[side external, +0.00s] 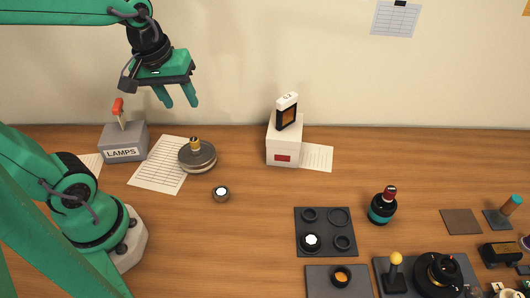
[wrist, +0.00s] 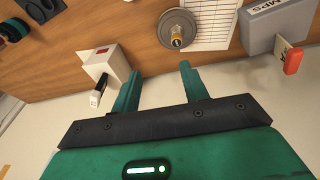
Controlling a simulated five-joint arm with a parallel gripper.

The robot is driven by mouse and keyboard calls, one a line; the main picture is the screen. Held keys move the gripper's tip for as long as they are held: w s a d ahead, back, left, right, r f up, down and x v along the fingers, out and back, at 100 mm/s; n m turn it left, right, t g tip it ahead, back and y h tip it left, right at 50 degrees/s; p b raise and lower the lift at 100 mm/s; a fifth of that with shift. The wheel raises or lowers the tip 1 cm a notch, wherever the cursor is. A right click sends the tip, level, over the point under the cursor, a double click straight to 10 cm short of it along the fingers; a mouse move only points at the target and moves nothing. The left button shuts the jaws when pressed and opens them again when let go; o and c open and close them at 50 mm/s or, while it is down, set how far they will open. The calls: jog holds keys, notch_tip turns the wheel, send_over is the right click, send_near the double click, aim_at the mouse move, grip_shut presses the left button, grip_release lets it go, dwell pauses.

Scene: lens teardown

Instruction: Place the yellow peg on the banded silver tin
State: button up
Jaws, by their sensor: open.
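The banded silver tin (side external: 204,163) is a low round tin lying flat on the wooden table, left of centre. A short yellow peg (side external: 195,143) stands upright on its top, touching it. In the wrist view the tin (wrist: 181,17) is at the top, with the peg (wrist: 176,41) on it. My gripper (side external: 181,104) is open and empty, high above the table and up and slightly left of the tin. In the wrist view its two fingers (wrist: 158,70) are spread with nothing between them.
A grey LAMPS box (side external: 123,142) with a red-handled lever is left of the tin. A white box (side external: 284,145) holding a dark item is to the right. A small round part (side external: 221,194) lies in front. Dark trays (side external: 325,250) and a bottle (side external: 383,207) are further right.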

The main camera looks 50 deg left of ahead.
jog(key=shift+s+d+r+m+t, duration=0.45)
jog(key=shift+s+m, duration=0.2)
jog(key=shift+m, duration=0.6)
jog(key=shift+s+d+r+m+t, duration=0.4)
jog(key=shift+s+d+m, duration=0.25)
jog(key=shift+m, duration=0.65)
jog(key=shift+s+d+r+m+t, duration=0.4)
jog(key=shift+s+m, duration=0.3)
jog(key=shift+m, duration=0.55)
